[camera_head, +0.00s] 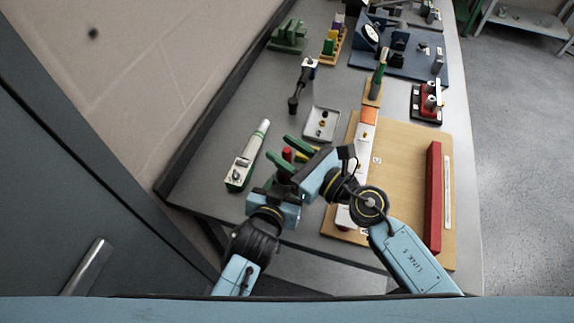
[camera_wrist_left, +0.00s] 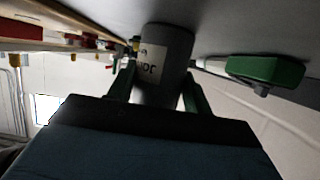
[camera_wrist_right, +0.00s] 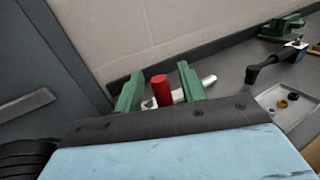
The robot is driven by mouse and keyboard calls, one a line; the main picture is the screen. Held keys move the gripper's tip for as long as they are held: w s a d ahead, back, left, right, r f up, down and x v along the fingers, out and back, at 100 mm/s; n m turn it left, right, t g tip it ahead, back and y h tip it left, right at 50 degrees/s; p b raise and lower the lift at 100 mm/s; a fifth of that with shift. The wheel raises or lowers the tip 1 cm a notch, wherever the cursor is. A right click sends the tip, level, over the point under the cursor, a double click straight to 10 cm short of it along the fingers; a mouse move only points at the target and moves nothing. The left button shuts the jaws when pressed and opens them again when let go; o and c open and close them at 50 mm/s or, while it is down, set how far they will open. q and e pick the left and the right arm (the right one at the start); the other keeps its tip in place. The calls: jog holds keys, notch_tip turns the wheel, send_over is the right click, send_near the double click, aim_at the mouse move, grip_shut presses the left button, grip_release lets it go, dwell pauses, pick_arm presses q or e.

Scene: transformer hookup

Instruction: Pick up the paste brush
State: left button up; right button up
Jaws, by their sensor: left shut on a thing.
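My left gripper (camera_wrist_left: 158,95) is shut on a dark grey cylindrical pot (camera_wrist_left: 170,50) with a white label partly reading "JO". In the head view, my left gripper (camera_head: 282,180) is low, near the table's front edge, and the pot is mostly hidden. A red round-topped piece (camera_wrist_right: 160,90), seemingly the handle of the paste brush, stands between the green fingers of my right gripper (camera_wrist_right: 160,88), with gaps at both sides. It also shows in the head view (camera_head: 287,154), between the open fingers of my right gripper (camera_head: 289,151). The brush's bristles are hidden.
A white and green tester (camera_head: 246,160) lies to the left of the grippers. A small tray (camera_head: 321,124) with small parts lies behind them. A wooden board (camera_head: 400,180) with a red bar (camera_head: 434,195) is to the right. My two grippers are very close together.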

grip_shut()
jog(key=shift+r, duration=0.15)
notch_tip(320, 180, up, 10)
jog(key=shift+f, duration=0.1)
dwell(0.6)
pick_arm(q)
jog(key=o, duration=1.2)
jog(key=shift+c, duration=0.2)
jog(key=shift+s, duration=0.1)
